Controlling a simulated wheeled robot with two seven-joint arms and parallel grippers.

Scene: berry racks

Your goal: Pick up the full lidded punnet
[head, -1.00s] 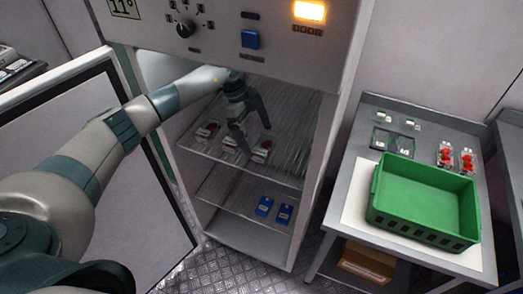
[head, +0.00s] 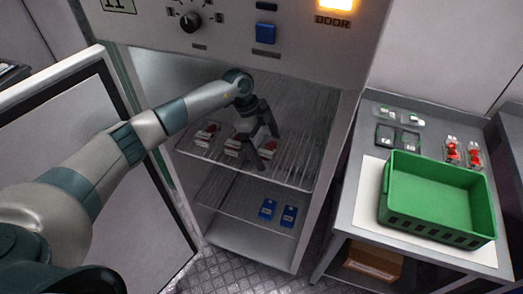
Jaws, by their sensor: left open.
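The left punnet (head: 206,135) shows clearly. A middle punnet (head: 233,146) and a right punnet (head: 267,149) are partly covered by my left gripper. My left gripper (head: 261,142) is open, with its fingers pointing down over the shelf by the middle and right punnets. I cannot tell whether it touches either. Lids and how full each punnet is are too small to make out. My right gripper is out of view.
The open cabinet door (head: 120,190) stands left. A lower shelf holds blue packs (head: 267,209). On the right, a table (head: 345,218) carries a green crate (head: 440,222), two red-filled punnets (head: 452,152), dark square trays (head: 385,136) and small clear pieces (head: 387,113).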

